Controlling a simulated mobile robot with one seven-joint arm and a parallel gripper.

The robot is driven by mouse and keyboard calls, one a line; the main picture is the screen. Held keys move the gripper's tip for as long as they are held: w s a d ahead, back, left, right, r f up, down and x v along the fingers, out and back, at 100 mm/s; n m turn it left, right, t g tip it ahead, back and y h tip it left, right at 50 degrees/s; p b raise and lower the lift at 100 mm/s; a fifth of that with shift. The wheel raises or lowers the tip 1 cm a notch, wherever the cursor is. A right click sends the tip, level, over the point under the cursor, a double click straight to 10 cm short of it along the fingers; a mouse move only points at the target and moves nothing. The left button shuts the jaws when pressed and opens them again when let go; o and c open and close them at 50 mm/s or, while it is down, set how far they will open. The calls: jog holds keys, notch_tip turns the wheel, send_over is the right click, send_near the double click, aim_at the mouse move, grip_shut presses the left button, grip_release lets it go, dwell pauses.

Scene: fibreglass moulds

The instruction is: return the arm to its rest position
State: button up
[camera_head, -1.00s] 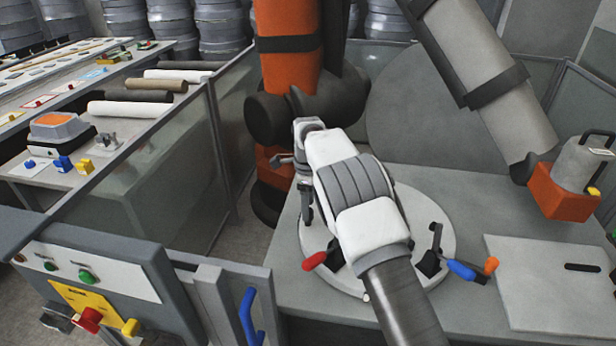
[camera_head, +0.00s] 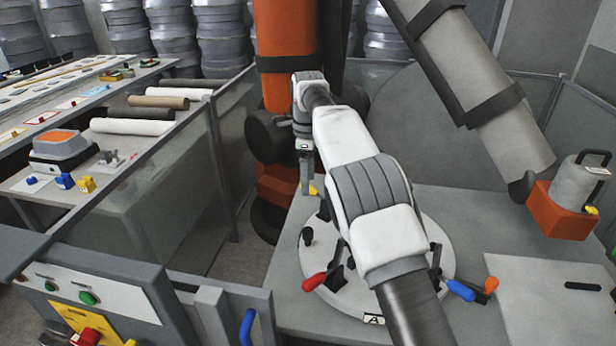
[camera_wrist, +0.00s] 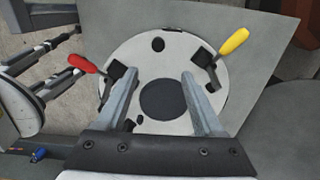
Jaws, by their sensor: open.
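My arm reaches across the middle of the head view, over a round light turntable plate (camera_head: 318,268) on a grey table. My gripper (camera_head: 306,180) points down above the plate's far left part in that view. In the wrist view my gripper (camera_wrist: 160,82) shows two grey fingers spread apart with nothing between them. Below them lies the plate (camera_wrist: 150,52) with a dark round centre. A red-handled clamp (camera_head: 318,281) and a blue-handled clamp (camera_head: 460,290) stand at the plate's edge. A yellow-handled clamp (camera_wrist: 234,42) shows in the wrist view.
An orange robot arm (camera_head: 285,85) stands behind the plate. A glass fence (camera_head: 180,190) and a control panel (camera_head: 90,290) with a red button are at the left. A flat panel (camera_head: 550,285) lies at front right.

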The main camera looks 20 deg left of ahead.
jog(key=d+r+n+t+y, duration=0.1)
jog(key=d+r+n, duration=0.2)
jog(key=d+r, duration=0.8)
jog(key=s+d+r+n+t, duration=0.1)
jog(key=s+d+r+n, duration=0.4)
jog(key=s+d, duration=0.55)
jog(key=s+d+r+n+t, duration=0.2)
jog(key=s+d+n, duration=0.1)
jog(key=s+d, duration=0.7)
jog(key=s+d+f+n, duration=0.2)
jog(key=s+f, duration=0.1)
jog(key=s, duration=0.3)
jog(key=s+d+f+n+t+h, duration=0.1)
jog(key=s+d+f+n, duration=0.1)
jog(key=s, duration=0.5)
notch_tip(320, 180, down, 2)
jog(key=shift+d+f+n+t, duration=0.15)
jog(key=shift+n+t, duration=0.15)
jog(key=shift+n, duration=0.5)
jog(key=shift+s+d, duration=0.1)
jog(key=shift+d, duration=0.05)
